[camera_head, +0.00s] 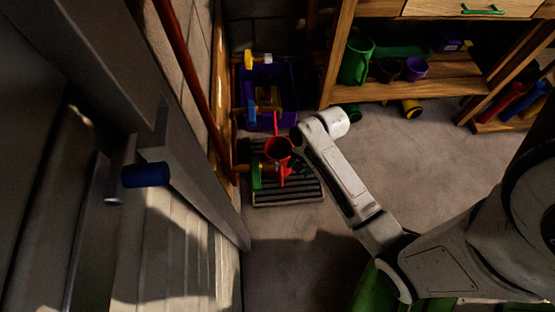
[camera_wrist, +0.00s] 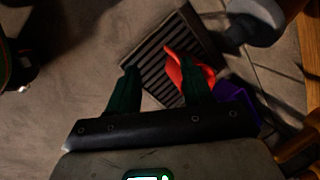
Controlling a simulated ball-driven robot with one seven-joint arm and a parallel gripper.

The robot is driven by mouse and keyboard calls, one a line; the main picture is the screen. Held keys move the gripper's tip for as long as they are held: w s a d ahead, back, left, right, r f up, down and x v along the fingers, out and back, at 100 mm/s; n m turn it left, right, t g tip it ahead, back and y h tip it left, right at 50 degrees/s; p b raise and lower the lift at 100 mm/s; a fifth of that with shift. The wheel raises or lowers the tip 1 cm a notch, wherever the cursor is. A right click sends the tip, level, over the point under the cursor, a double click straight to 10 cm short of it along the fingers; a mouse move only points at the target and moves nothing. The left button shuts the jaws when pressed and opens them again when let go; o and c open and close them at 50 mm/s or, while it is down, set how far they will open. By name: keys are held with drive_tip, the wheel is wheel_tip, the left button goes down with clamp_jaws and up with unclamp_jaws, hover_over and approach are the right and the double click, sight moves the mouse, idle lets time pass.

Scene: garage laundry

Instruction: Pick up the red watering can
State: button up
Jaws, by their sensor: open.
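In the wrist view the red can (camera_wrist: 174,68) shows over the mat (camera_wrist: 147,56), partly hidden behind the right finger. My gripper (camera_wrist: 159,67) is open, with its two dark green fingers apart. The can lies beyond the fingers, towards the right one. I cannot tell whether they touch. In the head view my fingers cannot be made out clearly beside my white wrist.
A purple bin (camera_head: 289,103) holding yellow and blue items stands just behind the can; it also shows in the wrist view (camera_wrist: 236,97). A wooden shelf (camera_head: 440,88) with a green jug (camera_head: 355,60) and purple cups stands at the back. The floor (camera_head: 420,160) right of the mat is clear.

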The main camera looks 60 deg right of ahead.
drive_tip(key=w+d+f+m+t+b, duration=0.1)
drive_tip(key=d+f+m+b, duration=0.1)
drive_tip(key=f+m+b, duration=0.3)
drive_tip(key=w+d+f+m+t+y+b, duration=0.1)
drive_tip(key=d+f+m+b, duration=0.15)
drive_tip(key=f, duration=0.45)
drive_tip(key=w+d+f+m+t+b, duration=0.1)
drive_tip(key=d+f+m+b, duration=0.15)
drive_tip(key=f+m, duration=0.3)
drive_tip(key=b+x, duration=0.7)
drive_tip(key=x, duration=0.3)
drive_tip(key=shift+s+a+f+n, duration=0.2)
drive_tip(key=shift+a+f+n, duration=0.2)
drive_tip(key=shift+a, duration=0.1)
drive_tip(key=shift+c, duration=0.4)
clamp_jaws()
drive_tip(key=shift+d+r, duration=0.1)
